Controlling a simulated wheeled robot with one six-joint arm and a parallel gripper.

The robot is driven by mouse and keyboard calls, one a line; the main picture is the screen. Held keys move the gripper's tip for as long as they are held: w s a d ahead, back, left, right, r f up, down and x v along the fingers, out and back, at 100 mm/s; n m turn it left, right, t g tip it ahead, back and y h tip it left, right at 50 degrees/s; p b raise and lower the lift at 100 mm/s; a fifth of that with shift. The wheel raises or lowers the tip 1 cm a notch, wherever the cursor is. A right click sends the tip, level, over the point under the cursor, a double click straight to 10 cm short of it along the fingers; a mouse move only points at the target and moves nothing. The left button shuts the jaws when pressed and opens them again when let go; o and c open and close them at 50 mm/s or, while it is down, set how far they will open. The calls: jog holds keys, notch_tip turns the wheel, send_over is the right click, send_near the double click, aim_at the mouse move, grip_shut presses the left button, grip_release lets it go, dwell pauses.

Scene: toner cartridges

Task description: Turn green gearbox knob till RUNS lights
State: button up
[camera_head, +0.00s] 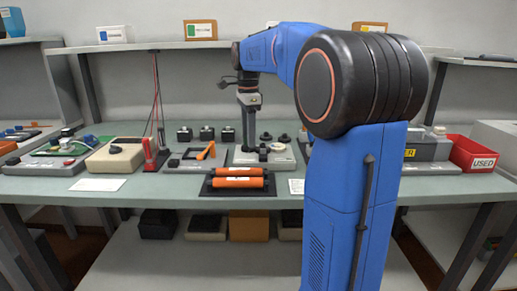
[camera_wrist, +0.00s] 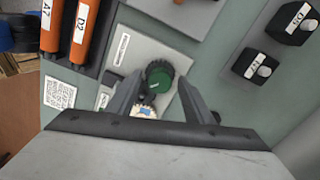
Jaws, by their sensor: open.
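The green knob (camera_wrist: 159,76) shows in the wrist view on a light grey plate (camera_wrist: 115,22), the gearbox panel as it appears. A small whitish toothed part with a blue patch (camera_wrist: 144,112) lies just below the knob, partly hidden by my gripper body. My gripper (camera_wrist: 162,95) is open, with one finger left of the knob and one right of it, and nothing is held. In the head view my gripper (camera_head: 249,145) points down over the grey gearbox base (camera_head: 281,160); the knob is hidden there. I cannot make out a RUNS light.
Two orange cartridges (camera_head: 238,182) lie on a dark tray in front of the gearbox. Black labelled blocks (camera_wrist: 258,64) stand to the side. A red USED bin (camera_head: 472,155) is at the right. An orange-handled fixture (camera_head: 206,151) stands left of the gearbox.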

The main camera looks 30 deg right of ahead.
jog(key=n, duration=2)
jog(key=shift+n, duration=0.3)
jog(key=c, duration=0.9)
